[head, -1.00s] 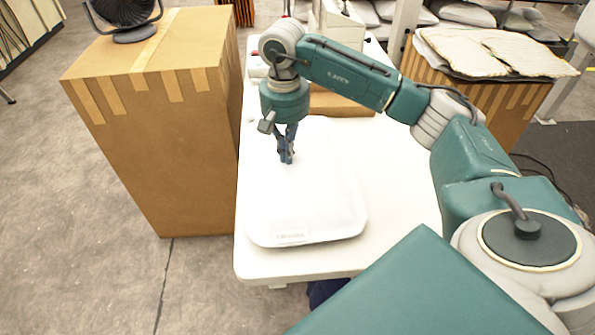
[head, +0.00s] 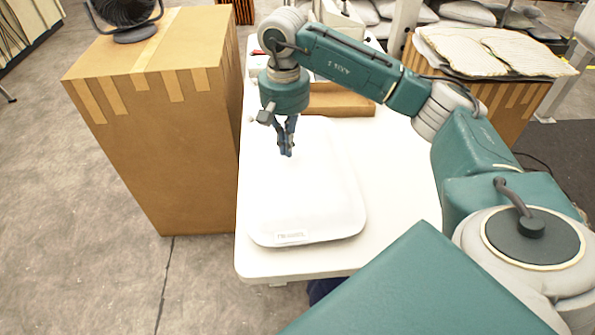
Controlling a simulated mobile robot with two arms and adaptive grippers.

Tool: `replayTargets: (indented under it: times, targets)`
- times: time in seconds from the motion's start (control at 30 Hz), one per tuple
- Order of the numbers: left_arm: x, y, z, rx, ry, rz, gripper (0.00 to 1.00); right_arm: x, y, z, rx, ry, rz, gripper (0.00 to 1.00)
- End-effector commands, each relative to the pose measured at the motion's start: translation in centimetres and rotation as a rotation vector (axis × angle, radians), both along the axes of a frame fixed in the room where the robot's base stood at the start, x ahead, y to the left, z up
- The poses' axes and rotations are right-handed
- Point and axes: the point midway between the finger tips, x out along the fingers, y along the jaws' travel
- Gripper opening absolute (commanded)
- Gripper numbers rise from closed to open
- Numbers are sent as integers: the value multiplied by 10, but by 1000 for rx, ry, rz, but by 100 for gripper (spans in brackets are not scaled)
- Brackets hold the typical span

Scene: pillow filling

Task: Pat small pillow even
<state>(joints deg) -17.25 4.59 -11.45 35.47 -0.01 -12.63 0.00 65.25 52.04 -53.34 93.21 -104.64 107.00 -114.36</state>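A small white pillow (head: 302,205) lies flat on the white table, with a printed label on its near edge. Its surface looks smooth and slightly puffed. My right gripper (head: 286,154) points down over the far left part of the pillow, with its fingertips together. I see nothing held between them. The tips are at or just above the pillow; I cannot tell whether they touch. My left gripper is not in view.
The white table (head: 400,200) has clear room right of the pillow. A brown tray (head: 340,101) lies behind it. A large cardboard box (head: 160,130) with a black fan (head: 125,12) stands at the left. Flat quilted covers (head: 495,50) lie on a box at back right.

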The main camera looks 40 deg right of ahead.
Motion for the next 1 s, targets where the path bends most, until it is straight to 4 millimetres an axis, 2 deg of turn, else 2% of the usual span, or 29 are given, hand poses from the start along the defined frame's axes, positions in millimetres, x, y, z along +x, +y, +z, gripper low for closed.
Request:
replayTargets:
  times: [0.03, 0.27, 0.57, 0.83, 1.0]
  targets:
    - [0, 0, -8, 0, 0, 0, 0, 0, 0, -9, -1, 1, 0, 0]
    - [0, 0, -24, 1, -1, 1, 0, 0, 0, -30, 1, -1, 0, 0]
    - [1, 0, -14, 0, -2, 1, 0, 0, 0, -18, 0, -1, 0, 0]
    - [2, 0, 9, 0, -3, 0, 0, 0, 0, 19, 1, -2, 0, 0]
    - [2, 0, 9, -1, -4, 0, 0, 0, 0, 21, 1, -1, 0, 0]
